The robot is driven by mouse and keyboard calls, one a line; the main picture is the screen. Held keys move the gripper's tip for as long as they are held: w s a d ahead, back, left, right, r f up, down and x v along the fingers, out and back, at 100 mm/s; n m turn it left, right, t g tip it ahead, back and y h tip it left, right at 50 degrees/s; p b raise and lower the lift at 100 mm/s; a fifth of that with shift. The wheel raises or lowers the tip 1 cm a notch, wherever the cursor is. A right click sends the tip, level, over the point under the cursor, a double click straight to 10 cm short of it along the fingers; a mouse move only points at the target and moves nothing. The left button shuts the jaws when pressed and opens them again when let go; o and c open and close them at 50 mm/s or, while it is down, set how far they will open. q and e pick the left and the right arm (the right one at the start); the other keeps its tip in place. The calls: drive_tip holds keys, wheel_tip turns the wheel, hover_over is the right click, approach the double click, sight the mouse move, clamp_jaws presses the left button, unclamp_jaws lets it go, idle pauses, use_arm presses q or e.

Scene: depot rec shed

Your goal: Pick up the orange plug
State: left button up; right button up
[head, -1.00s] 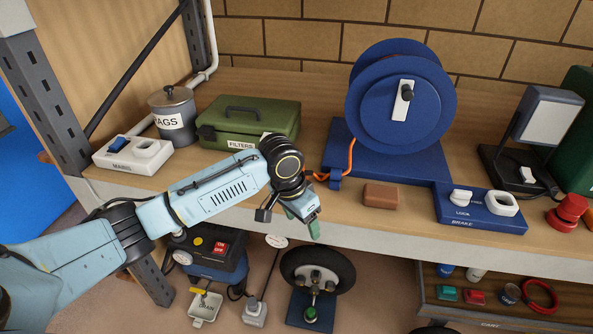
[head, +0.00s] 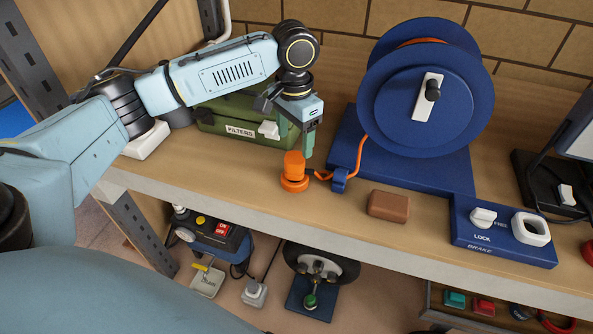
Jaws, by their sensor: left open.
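The orange plug (head: 294,168) stands upright on the wooden bench top, near its front edge, left of the blue cable reel (head: 425,100). An orange cable runs from it through a blue guide (head: 340,180) to the reel. My left gripper (head: 289,142) is open and points down, just above and behind the plug in the picture. I cannot tell how far the fingers are from the plug. My right gripper is not in view.
A green FILTERS box (head: 222,122) stands close behind my gripper. A brown block (head: 388,206) and a blue brake panel (head: 500,233) with a white lever lie to the right. Bare bench lies left of the plug. Below are a wheel and a compressor-like machine (head: 215,240).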

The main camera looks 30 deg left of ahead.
sight(295, 157)
use_arm(q)
drive_tip(key=f, duration=0.3)
drive_tip(key=shift+w, duration=0.25)
drive_tip(key=shift+f, duration=0.5)
wheel_tip(295, 157, down, 4)
drive_tip(key=shift+a+f, duration=0.15)
drive_tip(key=shift+f, duration=0.3)
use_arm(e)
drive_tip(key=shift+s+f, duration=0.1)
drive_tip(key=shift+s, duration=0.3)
use_arm(q)
drive_tip(key=shift+c, duration=0.5)
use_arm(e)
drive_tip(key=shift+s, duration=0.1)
use_arm(q)
drive_tip(key=c, duration=1)
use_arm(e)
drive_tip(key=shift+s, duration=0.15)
